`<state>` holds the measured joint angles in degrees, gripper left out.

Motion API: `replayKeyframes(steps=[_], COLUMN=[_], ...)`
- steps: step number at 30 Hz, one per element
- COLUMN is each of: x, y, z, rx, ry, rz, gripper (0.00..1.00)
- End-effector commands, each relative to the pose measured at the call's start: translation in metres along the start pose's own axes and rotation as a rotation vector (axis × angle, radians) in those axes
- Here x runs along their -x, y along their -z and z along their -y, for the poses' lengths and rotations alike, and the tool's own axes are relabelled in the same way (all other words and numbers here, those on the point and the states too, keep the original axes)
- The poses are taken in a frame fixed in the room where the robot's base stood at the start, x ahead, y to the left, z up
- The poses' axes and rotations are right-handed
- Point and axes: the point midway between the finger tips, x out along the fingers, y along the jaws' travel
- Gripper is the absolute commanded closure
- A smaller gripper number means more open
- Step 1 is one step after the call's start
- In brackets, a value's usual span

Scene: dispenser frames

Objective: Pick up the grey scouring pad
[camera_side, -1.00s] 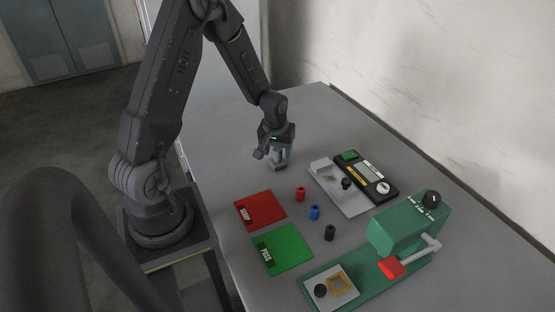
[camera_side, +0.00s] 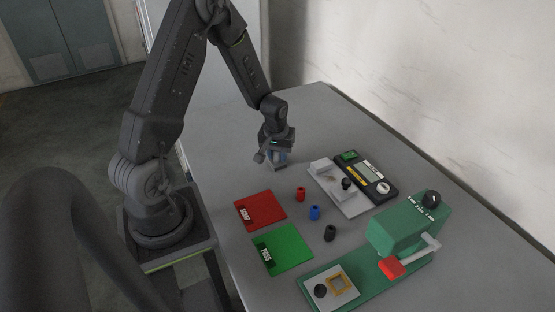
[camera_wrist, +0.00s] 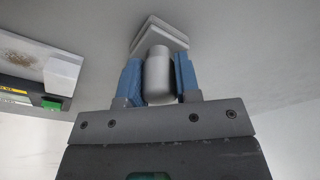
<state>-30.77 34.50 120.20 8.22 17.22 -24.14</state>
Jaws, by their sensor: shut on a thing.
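The grey scouring pad (camera_wrist: 160,36) shows in the wrist view as a layered square with a pale grey rounded grip standing on it. My gripper (camera_wrist: 158,78) has its two blue fingers on either side of this grip and is shut on it. In the side view my gripper (camera_side: 277,161) is low over the grey table, left of the grey fixture plate. The pad is mostly hidden there by the fingers. I cannot tell whether it touches the table.
Red (camera_side: 260,210) and green (camera_side: 282,249) mats lie in front. Red (camera_side: 301,194), blue (camera_side: 314,212) and black (camera_side: 330,233) bushings stand right of them. The fixture plate (camera_side: 352,207) with a black gauge (camera_side: 366,178) and a green press (camera_side: 408,232) stand right. The table behind my gripper is clear.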

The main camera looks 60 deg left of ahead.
Motion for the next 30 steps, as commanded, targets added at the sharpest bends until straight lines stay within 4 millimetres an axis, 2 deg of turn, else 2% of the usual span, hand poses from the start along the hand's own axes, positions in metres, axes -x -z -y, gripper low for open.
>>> replayKeyframes(steps=[10,14,17,24,30], x=[0.007,0.022,0.041,0.075,0.097], y=[0.002,0.004,0.007,0.004,0.001], z=[0.0,0.0,0.0,0.055,0.092], rx=[0.0,0.001,0.001,0.01,0.006], ry=[-0.001,-0.002,-0.002,0.0,0.001], rz=[-0.003,-0.005,-0.007,-0.005,-0.003], gripper=[0.94,0.94,0.94,0.94,0.94])
